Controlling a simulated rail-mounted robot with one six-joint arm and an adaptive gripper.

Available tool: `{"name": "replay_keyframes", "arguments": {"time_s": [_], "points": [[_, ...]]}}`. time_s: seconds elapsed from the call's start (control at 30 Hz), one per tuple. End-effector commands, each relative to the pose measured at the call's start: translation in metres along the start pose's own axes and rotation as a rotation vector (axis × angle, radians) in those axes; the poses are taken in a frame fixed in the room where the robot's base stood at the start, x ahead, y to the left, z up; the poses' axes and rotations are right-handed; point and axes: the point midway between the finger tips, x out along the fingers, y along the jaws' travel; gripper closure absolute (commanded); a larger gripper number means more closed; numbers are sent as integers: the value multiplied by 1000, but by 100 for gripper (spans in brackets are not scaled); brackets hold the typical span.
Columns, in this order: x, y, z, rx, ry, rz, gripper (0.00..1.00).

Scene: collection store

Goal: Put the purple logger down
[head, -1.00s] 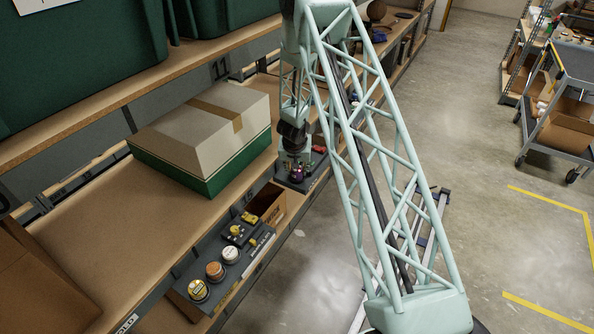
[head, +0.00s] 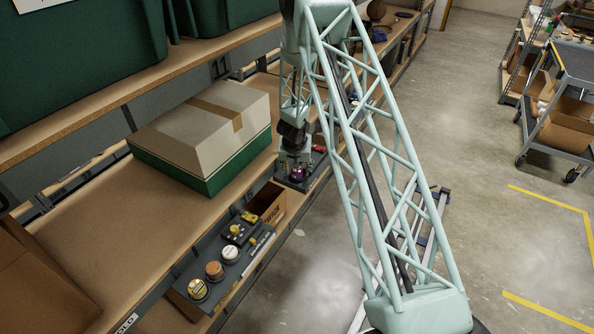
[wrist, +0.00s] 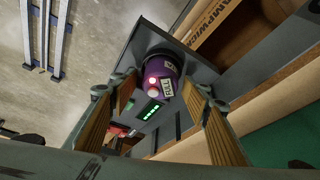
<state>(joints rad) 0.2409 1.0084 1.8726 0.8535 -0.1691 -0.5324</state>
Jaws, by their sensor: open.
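The purple logger (wrist: 162,79) is a short cylinder with labels and a lit red spot on its face. In the wrist view it stands on a dark grey tray (wrist: 200,70) and lies between my gripper's (wrist: 160,98) two wood-coloured fingers. The fingers are spread, with a visible gap on each side of the logger. In the head view the logger (head: 298,172) is small and partly hidden under my gripper (head: 297,166), at the shelf's front edge.
A green display (wrist: 150,111) glows by the logger. A cardboard box (head: 268,203) stands nearer, beside a dark panel (head: 225,262) with several knobs. A large white and green box (head: 205,135) sits on the shelf.

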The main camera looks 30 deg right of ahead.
Motion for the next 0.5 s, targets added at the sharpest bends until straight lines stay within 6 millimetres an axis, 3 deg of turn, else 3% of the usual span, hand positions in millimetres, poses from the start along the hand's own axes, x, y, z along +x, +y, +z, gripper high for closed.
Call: {"name": "replay_keyframes", "arguments": {"time_s": [0.27,0.5], "points": [[-24,0,-3,0,2,-1,57],[-56,0,-3,0,2,-1,57]]}}
